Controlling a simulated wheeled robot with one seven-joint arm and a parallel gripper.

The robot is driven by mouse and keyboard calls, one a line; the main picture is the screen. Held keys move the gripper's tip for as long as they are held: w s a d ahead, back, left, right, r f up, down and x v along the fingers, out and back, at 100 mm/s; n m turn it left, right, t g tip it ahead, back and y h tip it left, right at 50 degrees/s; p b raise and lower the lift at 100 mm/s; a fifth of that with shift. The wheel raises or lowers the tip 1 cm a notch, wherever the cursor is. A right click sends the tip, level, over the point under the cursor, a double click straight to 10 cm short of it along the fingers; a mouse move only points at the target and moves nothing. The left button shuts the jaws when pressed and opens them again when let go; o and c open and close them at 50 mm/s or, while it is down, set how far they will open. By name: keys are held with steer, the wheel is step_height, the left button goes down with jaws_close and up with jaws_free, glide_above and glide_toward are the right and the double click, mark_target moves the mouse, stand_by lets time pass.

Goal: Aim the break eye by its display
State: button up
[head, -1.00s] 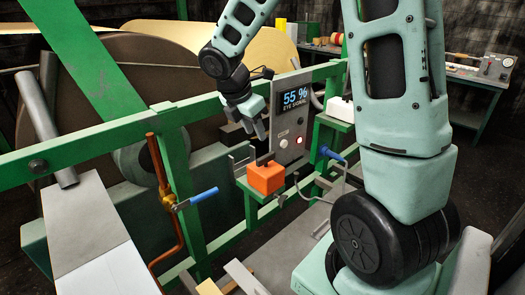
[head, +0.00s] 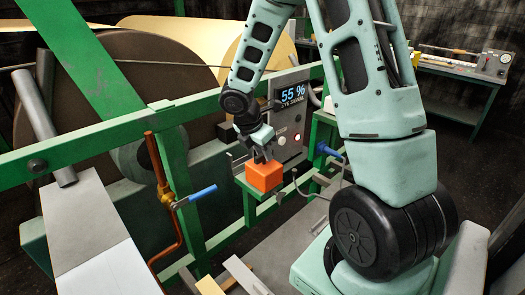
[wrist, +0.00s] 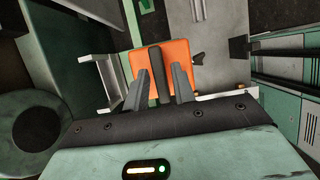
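The orange block (head: 264,177), which I take to be the break eye, sits on a small green shelf on the machine's rail. The display (head: 293,95) on the grey panel behind it reads 55 % above the words EYE SIGNAL. My gripper (head: 262,157) is just above the block, pointing down. In the wrist view, the orange block (wrist: 183,58) has a dark upright fin (wrist: 155,66) on it. My gripper's open fingers (wrist: 159,84) stand either side of this fin. I cannot tell whether they touch it. The fingers partly hide the block.
The panel carries a white knob and a red-lit button (head: 297,138). A copper pipe with a blue-handled valve (head: 203,193) stands left of the shelf. The green rail (head: 170,113) runs in front of a large roll. A workbench (head: 460,76) stands at the back right.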

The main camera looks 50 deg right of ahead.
jaws_close()
steer(key=shift+m+g, duration=0.3)
steer(key=shift+m, duration=0.4)
steer(key=shift+o, duration=1.7)
jaws_free()
steer(key=b+v, duration=0.2)
steer(key=v, duration=1.5)
steer(key=shift+r, duration=0.25)
steer(key=shift+a, duration=0.1)
steer(key=s+a+f+m+t+y+b, duration=0.1)
steer(key=s+a+f+b, duration=0.2)
steer(key=a, duration=0.5)
steer(key=s+a+f+m+y+b, duration=0.1)
steer(key=s+a+f, duration=0.2)
steer(key=a+f, duration=0.4)
steer(key=s+a+f+m+y+b, duration=0.1)
steer(key=s+a+f+m, duration=0.2)
steer(key=s+a, duration=0.3)
steer(key=s+a+f+m+y+b, duration=0.2)
steer(key=s+a+f, duration=0.3)
steer(key=s, duration=0.4)
steer(key=shift+s+a+m+b, duration=0.35)
steer(key=shift+a+m, duration=0.25)
steer(key=shift+a, duration=0.3)
